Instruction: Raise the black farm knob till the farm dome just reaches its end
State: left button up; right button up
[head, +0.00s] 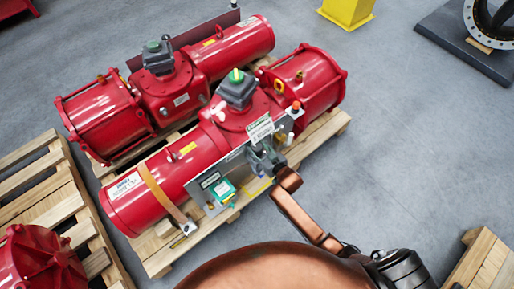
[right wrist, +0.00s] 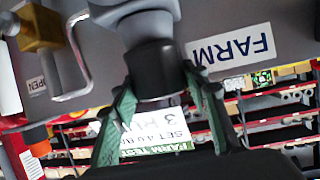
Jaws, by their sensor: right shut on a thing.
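The black farm knob (right wrist: 154,58) shows in the right wrist view, below a grey body and beside a white FARM label (right wrist: 232,47). My right gripper (right wrist: 158,84) has its green-padded fingers on both sides of the knob and is shut on it. In the head view my right gripper (head: 264,160) is at the front panel (head: 205,190) of the nearer red actuator and hides the knob. A green and yellow dome (head: 236,75) tops a dark box on that actuator; I cannot tell whether it is the farm dome. My left gripper is not in view.
In the wrist view a brass block (right wrist: 38,27) and a bent metal tube (right wrist: 75,60) are left of the knob. A yellow block (head: 346,10) stands at the back.

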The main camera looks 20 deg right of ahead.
jog(key=shift+a+r+m+h, duration=0.1)
jog(key=shift+r+m+h, duration=0.1)
jog(key=shift+m+h, duration=0.25)
jog(key=shift+w+m+h, duration=0.1)
jog(key=shift+m+h, duration=0.35)
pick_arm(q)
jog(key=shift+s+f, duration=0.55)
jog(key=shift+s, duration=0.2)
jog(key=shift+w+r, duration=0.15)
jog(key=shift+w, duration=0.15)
pick_arm(e)
jog(key=shift+h, duration=0.3)
jog(key=o, duration=1.2)
jog(key=shift+f, duration=0.15)
jog(key=shift+c, duration=0.2)
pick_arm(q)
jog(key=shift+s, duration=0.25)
pick_arm(e)
jog(key=shift+o, duration=0.2)
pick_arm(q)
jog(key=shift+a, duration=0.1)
pick_arm(e)
jog(key=v, duration=1.2)
jog(key=shift+f, duration=0.2)
